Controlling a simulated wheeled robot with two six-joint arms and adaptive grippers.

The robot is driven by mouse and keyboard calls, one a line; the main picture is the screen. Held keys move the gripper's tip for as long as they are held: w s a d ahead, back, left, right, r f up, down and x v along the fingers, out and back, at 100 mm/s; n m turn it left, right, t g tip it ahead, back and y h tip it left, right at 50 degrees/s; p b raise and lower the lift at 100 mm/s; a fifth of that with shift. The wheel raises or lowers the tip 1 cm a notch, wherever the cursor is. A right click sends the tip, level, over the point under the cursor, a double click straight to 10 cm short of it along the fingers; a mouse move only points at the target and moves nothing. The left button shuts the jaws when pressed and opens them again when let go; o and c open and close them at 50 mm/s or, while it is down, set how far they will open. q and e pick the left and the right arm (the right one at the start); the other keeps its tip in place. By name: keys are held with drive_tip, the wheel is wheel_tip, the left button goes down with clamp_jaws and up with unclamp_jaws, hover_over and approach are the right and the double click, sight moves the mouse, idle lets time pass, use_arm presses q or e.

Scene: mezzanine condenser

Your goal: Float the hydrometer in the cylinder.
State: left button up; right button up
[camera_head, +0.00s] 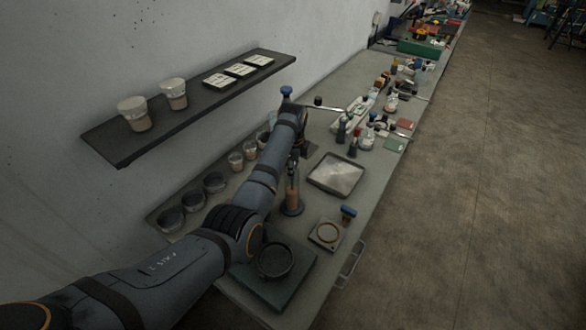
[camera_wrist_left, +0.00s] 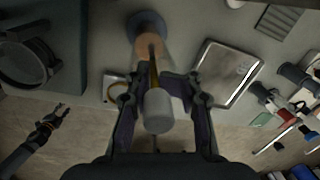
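The cylinder (camera_head: 292,193) is a clear upright tube with amber-brown liquid and a round blue base. It stands on the bench directly below my left gripper (camera_head: 295,158). In the left wrist view the cylinder (camera_wrist_left: 146,48) is at the top centre. The hydrometer (camera_wrist_left: 157,110), with a pale grey end and a thin brownish stem, is between the fingers of my left gripper (camera_wrist_left: 155,85), which look closed on it. It lines up with the cylinder's mouth. How far its lower end reaches in is hidden. My right gripper (camera_wrist_left: 57,111) is small at left, over the floor, and looks open and empty.
A metal tray (camera_head: 337,174) lies right of the cylinder. A small plate with a ring (camera_head: 327,233) and a dark slab with a round dish (camera_head: 276,261) are in front. Several cups (camera_head: 214,182) line the wall side. A shelf (camera_head: 195,108) overhangs them. Bottles (camera_head: 368,137) crowd further back.

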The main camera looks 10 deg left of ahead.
use_arm(q)
drive_tip(key=o, duration=0.7)
drive_tip(key=shift+s+f, duration=0.25)
drive_tip(key=shift+f, duration=0.55)
drive_tip(key=shift+c, duration=0.2)
drive_tip(key=shift+w+f, duration=0.1)
drive_tip(key=shift+w, duration=0.1)
drive_tip(key=shift+r, duration=0.3)
drive_tip(key=r, duration=1.1)
drive_tip(key=shift+s+d+r, duration=0.15)
drive_tip(key=shift+s+r, duration=0.15)
drive_tip(key=shift+r, duration=0.1)
drive_tip(key=shift+s+r, duration=0.1)
